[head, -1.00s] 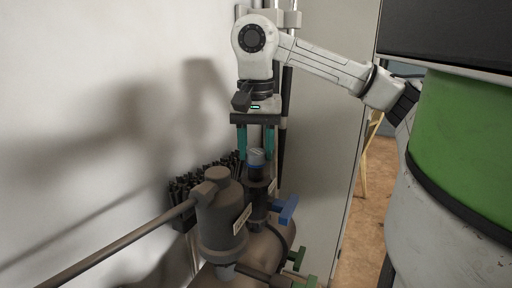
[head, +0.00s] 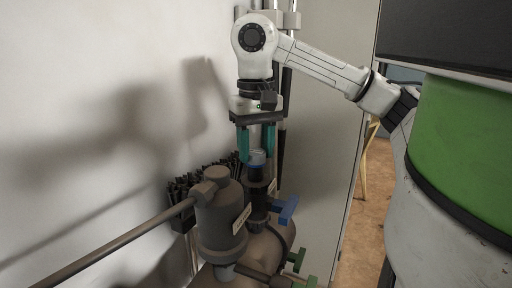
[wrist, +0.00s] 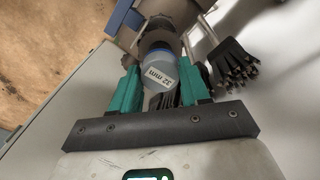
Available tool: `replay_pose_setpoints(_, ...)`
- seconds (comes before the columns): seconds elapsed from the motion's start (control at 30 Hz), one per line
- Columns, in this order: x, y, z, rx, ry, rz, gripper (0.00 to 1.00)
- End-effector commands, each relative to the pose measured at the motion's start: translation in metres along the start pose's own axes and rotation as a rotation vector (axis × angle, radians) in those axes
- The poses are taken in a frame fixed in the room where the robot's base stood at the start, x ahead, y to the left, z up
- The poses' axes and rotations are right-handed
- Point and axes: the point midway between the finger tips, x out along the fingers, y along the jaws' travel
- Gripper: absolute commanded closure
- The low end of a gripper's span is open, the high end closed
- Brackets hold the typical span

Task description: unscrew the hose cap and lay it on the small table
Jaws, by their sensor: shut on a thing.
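The hose cap (head: 257,160) is a small grey-blue cylinder on top of the dark upright pipe fitting (head: 258,195). In the wrist view the cap (wrist: 156,70) carries a pale label reading "32 mm". My gripper (head: 257,154) points straight down from above, its two teal fingers on either side of the cap and shut on it. The fingers also flank the cap in the wrist view (wrist: 159,68). The cap still sits on its fitting. I cannot make out the small table in either view.
A brown canister (head: 220,220) with a long pipe (head: 120,240) stands just left of the fitting. A blue valve handle (head: 288,210) sticks out below the cap, and green handles (head: 297,260) lie lower. Black bristles (head: 190,185) line the white wall behind.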

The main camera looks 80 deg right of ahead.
Motion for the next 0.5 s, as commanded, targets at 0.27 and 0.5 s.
replay_pose_setpoints(0.27, 0.0010, -0.0008, -0.0004, 0.002, 0.001, -0.002, 0.40)
replay_pose_setpoints(0.5, 0.0004, -0.0003, -0.0005, 0.004, 0.001, -0.001, 0.25)
